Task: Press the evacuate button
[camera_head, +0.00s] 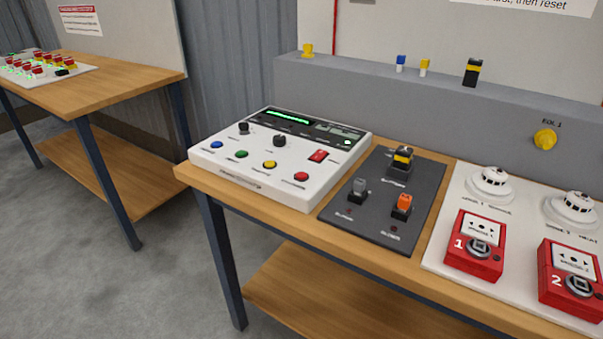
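A white control panel (280,157) sits on the near wooden bench, at the centre of the head view. Along its front edge are a blue button (216,144), a green button (241,154), a yellow button (269,164) and a red button (301,176). Small labels beside them are too blurred to read, so I cannot tell which one is marked evacuate. Neither of my grippers is in view.
Right of the panel is a dark plate (427,188) with several switches. Beyond it, a white board (452,205) holds red call points (474,246) and detectors (491,182). A grey ledge (350,88) runs behind. Another bench (115,82) stands left, with open floor between.

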